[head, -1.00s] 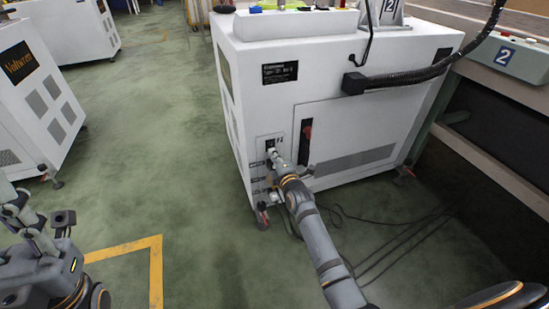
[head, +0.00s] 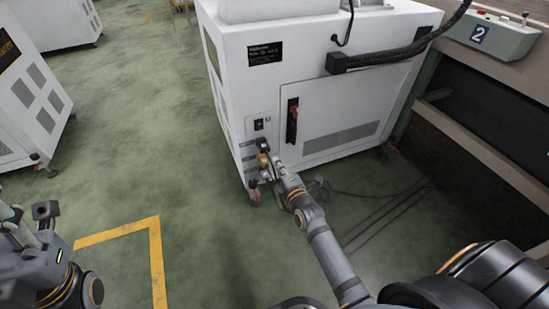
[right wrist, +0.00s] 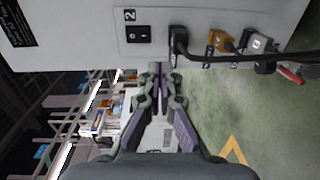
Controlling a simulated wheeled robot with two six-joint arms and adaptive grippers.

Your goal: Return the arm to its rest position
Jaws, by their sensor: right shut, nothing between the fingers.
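My right gripper (head: 277,166) is shut and empty, beside the lower left corner of the white machine's front panel (head: 330,115). In the right wrist view its fingertips (right wrist: 160,68) are together, with a gap to the panel. The black rocker switch (right wrist: 138,34) is on that panel, clear of the fingers; it also shows in the head view (head: 259,125). My right arm reaches up from the lower right. My left arm (head: 45,265) is at the left edge, partly cut off; its jaws cannot be made out.
A black plug (right wrist: 179,44), an orange plug (right wrist: 219,41) and a grey plug (right wrist: 257,44) sit close to the right gripper. Cables (head: 385,215) lie on the green floor. A control box marked 2 (head: 490,36) is at right. Open floor lies left of the machine.

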